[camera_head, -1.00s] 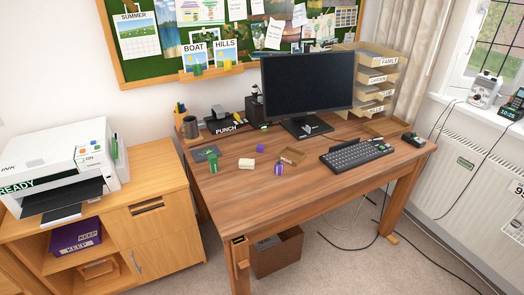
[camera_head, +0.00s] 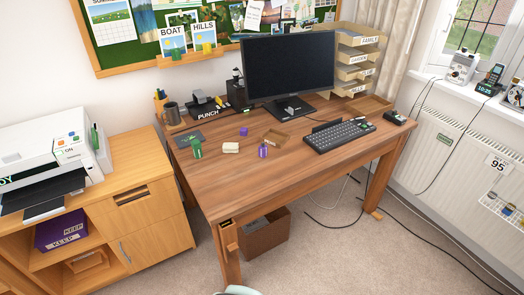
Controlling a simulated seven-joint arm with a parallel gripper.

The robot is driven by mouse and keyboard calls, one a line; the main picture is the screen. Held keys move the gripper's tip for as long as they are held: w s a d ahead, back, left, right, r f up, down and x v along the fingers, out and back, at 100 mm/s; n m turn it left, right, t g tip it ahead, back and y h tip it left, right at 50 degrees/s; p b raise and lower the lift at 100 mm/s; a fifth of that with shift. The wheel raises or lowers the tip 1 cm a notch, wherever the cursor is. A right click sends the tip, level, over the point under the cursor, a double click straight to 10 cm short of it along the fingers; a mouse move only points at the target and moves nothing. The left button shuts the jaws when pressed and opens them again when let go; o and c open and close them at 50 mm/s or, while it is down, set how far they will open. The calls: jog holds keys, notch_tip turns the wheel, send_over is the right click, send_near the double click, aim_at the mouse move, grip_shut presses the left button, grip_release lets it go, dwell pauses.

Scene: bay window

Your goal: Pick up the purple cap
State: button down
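Two small purple things are on the wooden desk (camera_head: 290,185). One is a small purple block-like piece (camera_head: 244,131) lying toward the back of the desk, left of the monitor. The other is a purple upright item (camera_head: 263,151) with a lighter top, nearer the front. Both are too small to tell for certain which is the cap.
A green item (camera_head: 197,149) and a cream block (camera_head: 230,147) stand left of the purple items. The keyboard (camera_head: 340,135) and monitor (camera_head: 289,66) are to the right. The desk's front is clear.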

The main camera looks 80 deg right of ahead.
jog(key=c, duration=0.6)
grip_release()
jog(key=shift+c, duration=0.2)
